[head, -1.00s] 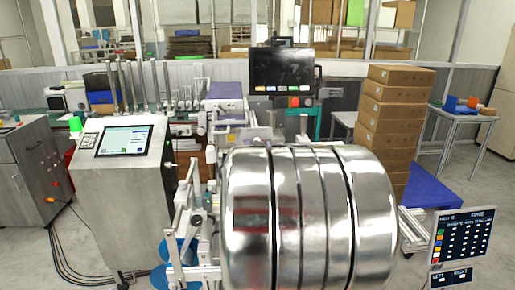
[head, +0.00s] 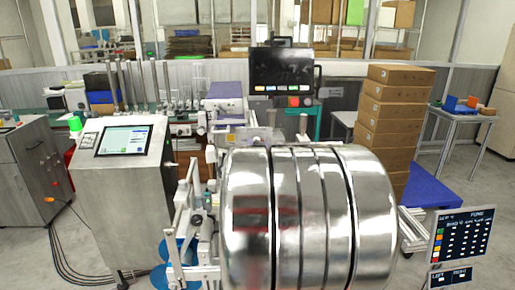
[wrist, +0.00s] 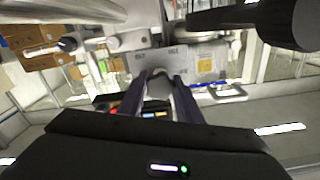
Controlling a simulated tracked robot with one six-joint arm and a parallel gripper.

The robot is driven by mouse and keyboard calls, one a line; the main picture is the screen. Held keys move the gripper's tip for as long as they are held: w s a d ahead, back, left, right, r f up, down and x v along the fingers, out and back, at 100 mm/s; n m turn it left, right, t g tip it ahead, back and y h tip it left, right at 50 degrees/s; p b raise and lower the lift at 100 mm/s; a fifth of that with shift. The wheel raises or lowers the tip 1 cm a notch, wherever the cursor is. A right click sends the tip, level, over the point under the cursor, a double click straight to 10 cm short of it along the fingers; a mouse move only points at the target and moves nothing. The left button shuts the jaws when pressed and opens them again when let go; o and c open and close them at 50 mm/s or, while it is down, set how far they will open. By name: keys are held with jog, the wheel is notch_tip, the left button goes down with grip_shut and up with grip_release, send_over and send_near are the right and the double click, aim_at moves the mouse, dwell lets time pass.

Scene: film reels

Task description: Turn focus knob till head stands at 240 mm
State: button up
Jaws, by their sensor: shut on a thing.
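In the wrist view my gripper (wrist: 162,76) reaches forward with two dark fingers, close together around a small grey rounded knob (wrist: 158,88). The fingers are shut on it and hide its sides. Behind it is a pale grey plate (wrist: 178,62) with small dark markings and a yellow label (wrist: 206,66). The markings are too blurred to read. I cannot make out a millimetre scale or its reading in either view. In the head view my gripper cannot be made out, and large shiny metal drums (head: 312,215) cover much of the machine area.
A grey console with a screen (head: 124,141) stands at the left. A dark monitor (head: 283,70) stands behind the drums. Stacked cartons (head: 392,120) and a small table (head: 465,112) stand at the right. A dark cylinder (wrist: 290,22) juts in at the wrist view's upper right.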

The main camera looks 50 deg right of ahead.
jog(key=m, duration=0.5)
jog(key=shift+s+f+m, duration=0.1)
jog(key=shift+f+m, duration=0.05)
jog(key=shift+m, duration=0.25)
jog(key=m, duration=0.5)
jog(key=shift+f, duration=0.3)
jog(key=shift+s+d, duration=0.1)
jog(key=o, duration=1)
jog(key=shift+r, duration=0.1)
jog(key=shift+o, duration=0.2)
jog(key=shift+r, duration=0.25)
jog(key=v, duration=1.3)
jog(key=shift+a, duration=0.35)
